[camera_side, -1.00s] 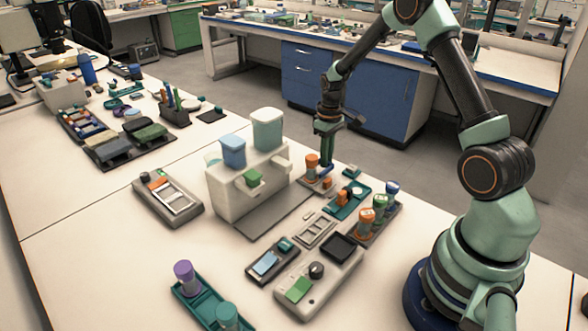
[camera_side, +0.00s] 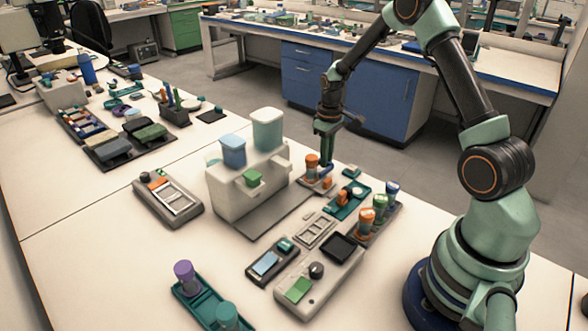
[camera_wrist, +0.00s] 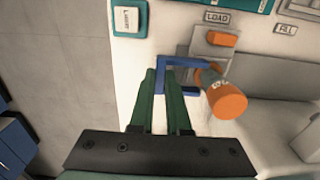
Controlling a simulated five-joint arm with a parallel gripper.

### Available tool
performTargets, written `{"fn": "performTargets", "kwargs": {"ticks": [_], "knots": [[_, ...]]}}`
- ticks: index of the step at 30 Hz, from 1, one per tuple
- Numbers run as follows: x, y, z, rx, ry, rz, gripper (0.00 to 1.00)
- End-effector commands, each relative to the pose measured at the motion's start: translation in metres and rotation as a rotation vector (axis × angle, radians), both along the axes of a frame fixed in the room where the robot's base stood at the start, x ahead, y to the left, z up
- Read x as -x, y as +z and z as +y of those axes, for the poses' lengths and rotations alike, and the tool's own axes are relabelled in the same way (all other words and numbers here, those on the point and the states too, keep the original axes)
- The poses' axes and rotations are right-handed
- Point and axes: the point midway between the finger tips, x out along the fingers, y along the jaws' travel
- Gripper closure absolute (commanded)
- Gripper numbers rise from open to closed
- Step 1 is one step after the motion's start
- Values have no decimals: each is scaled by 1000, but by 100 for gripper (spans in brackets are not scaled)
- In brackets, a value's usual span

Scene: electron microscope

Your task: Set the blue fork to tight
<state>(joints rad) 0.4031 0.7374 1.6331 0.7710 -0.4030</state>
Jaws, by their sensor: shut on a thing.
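The blue fork (camera_wrist: 161,78) is a small U-shaped frame in the wrist view. Its open side faces right, and its arms reach toward the orange-capped vial (camera_wrist: 227,100). My gripper (camera_wrist: 160,73) has its green fingers shut on the fork's left bar. Whether the arms touch the vial's holder is unclear. In the side view my gripper (camera_side: 326,155) points down just behind and right of the orange-topped vial (camera_side: 311,163).
A small orange block (camera_wrist: 222,39) sits on a grey piece near the LOAD label (camera_wrist: 217,17). A rack (camera_side: 375,230) of capped vials stands right. The table edge lies behind my gripper.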

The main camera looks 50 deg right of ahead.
Motion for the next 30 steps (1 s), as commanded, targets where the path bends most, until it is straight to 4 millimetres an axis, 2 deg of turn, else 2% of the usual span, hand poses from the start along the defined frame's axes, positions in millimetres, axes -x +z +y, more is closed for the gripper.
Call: {"fn": "performTargets", "kwargs": {"ticks": [6, 12, 19, 20, 21, 22, 30], "knots": [[0, 1, 2, 0, 0, 1, 100], [0, 1, 22, 0, 3, 1, 100], [0, 1, 22, 0, 0, 0, 100], [0, 1, 22, 0, 0, 0, 78], [0, 1, 22, 0, 0, 0, 63], [0, 1, 22, 0, 0, 0, 55], [0, 0, 22, 0, 0, 0, 55]]}}
